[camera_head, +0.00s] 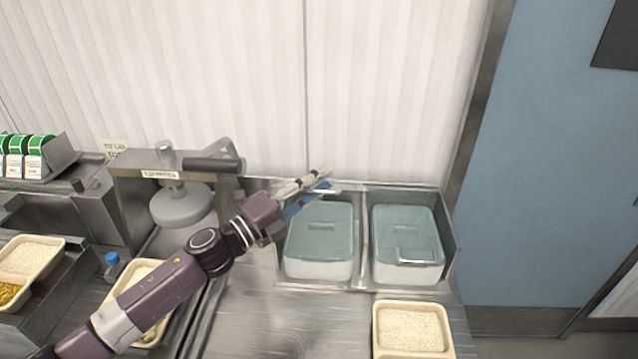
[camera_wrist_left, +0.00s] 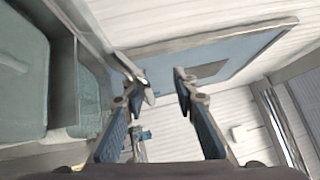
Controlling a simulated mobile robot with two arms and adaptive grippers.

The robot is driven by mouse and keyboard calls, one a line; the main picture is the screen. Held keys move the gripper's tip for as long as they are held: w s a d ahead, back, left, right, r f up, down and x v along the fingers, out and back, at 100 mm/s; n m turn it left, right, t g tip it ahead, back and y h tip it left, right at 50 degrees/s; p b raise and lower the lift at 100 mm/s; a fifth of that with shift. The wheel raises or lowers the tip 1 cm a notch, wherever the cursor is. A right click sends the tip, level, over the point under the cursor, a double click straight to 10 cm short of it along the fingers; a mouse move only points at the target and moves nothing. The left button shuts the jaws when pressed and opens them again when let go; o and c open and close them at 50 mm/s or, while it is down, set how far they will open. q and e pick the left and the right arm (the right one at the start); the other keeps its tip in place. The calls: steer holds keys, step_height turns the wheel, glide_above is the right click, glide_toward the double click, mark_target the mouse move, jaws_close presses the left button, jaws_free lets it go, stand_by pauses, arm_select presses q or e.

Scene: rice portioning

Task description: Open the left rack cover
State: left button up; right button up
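The left rack cover (camera_head: 320,240) is a translucent teal lid lying flat on the left bin of the metal rack (camera_head: 365,285). It looks closed. A matching right cover (camera_head: 405,228) lies on the right bin. My left gripper (camera_head: 322,181) reaches over the rear left corner of the left cover. In the left wrist view its two fingers (camera_wrist_left: 160,88) are apart with no cover between them. A shiny metal bar (camera_wrist_left: 133,72) shows by the left finger; I cannot tell whether they touch. Teal lids (camera_wrist_left: 25,75) show at that view's left. My right gripper is not in view.
A tray of rice (camera_head: 412,330) stands in front of the right bin. A press-like machine (camera_head: 185,203) stands left of the rack, close to my left arm. A white corrugated wall (camera_head: 390,90) is behind, and a blue door (camera_head: 550,180) is right.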

arm_select(q)
steer(key=shift+a+f, duration=0.1)
steer(key=shift+s+a, duration=0.15)
steer(key=shift+s, duration=0.05)
steer(key=v, duration=1.1)
steer(key=shift+s+a, duration=0.1)
steer(key=shift+s, duration=0.05)
